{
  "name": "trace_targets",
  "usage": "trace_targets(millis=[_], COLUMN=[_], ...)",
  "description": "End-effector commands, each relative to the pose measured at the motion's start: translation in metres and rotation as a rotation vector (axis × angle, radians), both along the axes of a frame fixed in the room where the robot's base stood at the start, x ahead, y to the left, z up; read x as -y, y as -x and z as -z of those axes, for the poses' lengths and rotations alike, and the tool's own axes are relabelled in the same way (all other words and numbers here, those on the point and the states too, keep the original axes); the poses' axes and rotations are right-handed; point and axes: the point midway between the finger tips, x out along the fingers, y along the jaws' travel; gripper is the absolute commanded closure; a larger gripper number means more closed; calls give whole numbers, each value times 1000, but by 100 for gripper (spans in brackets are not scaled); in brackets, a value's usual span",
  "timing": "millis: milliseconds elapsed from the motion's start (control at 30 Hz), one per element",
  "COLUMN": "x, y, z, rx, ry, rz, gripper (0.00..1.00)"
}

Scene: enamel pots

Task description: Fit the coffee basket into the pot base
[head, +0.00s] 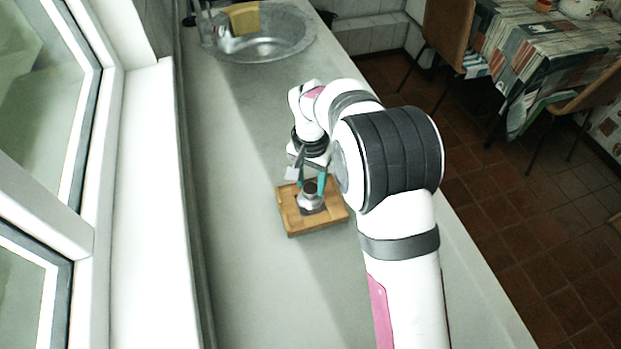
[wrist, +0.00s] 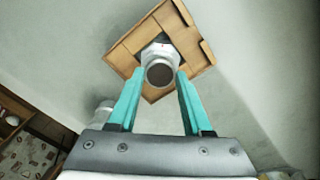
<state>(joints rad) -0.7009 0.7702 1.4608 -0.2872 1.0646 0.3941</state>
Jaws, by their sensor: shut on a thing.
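The coffee basket (wrist: 160,74) is a small round metal cup with a dark brown top. My gripper (wrist: 160,76) has its two teal fingers shut on it, one on each side. In the head view the basket (head: 310,187) shows dark between the fingertips (head: 309,184). The pot base (wrist: 158,50) is silver and faceted, and stands upright on the wooden tray. In the head view the base (head: 312,204) is right below the basket. The basket overlaps the base in both views and hides its opening. I cannot tell whether they touch.
The wooden tray (head: 290,218) lies on the grey counter (head: 250,260), with free room around it. A blurred silver object (wrist: 104,112) is left of the fingers in the wrist view. A sink (head: 270,45) with a yellow sponge (head: 244,18) is at the far end. A window is on the left.

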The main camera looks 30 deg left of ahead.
Motion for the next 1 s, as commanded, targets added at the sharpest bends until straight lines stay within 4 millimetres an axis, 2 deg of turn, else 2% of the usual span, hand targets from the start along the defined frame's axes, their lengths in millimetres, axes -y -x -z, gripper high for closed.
trace_targets(millis=[1000], x=[0], y=[0], z=[17], rx=[-1], ry=[0], rz=[1], gripper=[95])
